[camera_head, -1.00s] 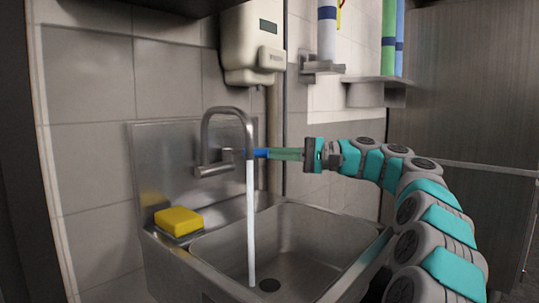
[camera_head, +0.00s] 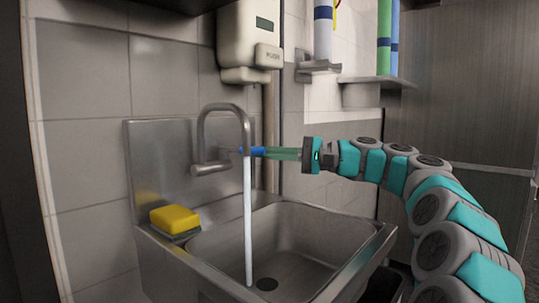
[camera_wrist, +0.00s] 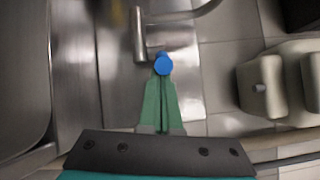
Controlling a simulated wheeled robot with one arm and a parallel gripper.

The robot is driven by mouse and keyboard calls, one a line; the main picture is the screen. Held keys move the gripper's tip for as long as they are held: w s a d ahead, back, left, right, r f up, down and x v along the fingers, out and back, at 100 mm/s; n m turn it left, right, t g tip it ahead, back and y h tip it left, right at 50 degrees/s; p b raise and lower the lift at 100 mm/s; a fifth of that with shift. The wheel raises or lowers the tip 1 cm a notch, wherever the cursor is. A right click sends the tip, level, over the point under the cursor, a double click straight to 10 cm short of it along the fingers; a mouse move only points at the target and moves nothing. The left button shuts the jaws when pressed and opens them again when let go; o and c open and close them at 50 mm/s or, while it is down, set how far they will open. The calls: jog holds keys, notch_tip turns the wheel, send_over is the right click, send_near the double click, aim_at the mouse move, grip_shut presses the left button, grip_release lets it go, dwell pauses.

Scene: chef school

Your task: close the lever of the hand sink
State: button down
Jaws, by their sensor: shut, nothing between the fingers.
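The hand sink's steel faucet (camera_head: 212,168) is on the back panel, with a curved spout and a stream of water (camera_head: 248,225) running into the steel basin (camera_head: 300,250). The faucet also shows at the top of the wrist view (camera_wrist: 139,35).
A yellow sponge (camera_head: 174,218) lies on the sink's left ledge. A beige dispenser (camera_head: 249,40) hangs on the wall above, right of the faucet. Tiled wall is behind.

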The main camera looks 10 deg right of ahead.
jog(key=shift+s+a, duration=0.1)
jog(key=shift+s, duration=0.15)
jog(key=shift+s+a+m+t+h+b, duration=0.15)
jog(key=shift+s+m+t+b, duration=0.15)
jog(key=shift+t, duration=0.15)
jog(key=shift+s+d+m+t+h+b, duration=0.15)
jog(key=shift+m+t+b, duration=0.15)
jog(key=shift+t, duration=0.15)
jog(key=shift+s+a+m+t+h+b, duration=0.2)
jog(key=shift+s+m+t+h, duration=0.2)
jog(key=shift+t, duration=0.25)
jog(key=shift+s+a+m+t+h+b, duration=0.2)
jog(key=shift+s+m+t+h, duration=0.1)
jog(key=shift+m+t, duration=0.3)
jog(key=shift+s+a+m+t+h, duration=0.15)
jog(key=shift+m+t+h, duration=0.15)
jog(key=shift+t, duration=0.25)
jog(key=shift+s+a+m+t+h, duration=0.1)
jog(key=shift+s+m+t+h, duration=0.1)
jog(key=shift+t+h, duration=0.25)
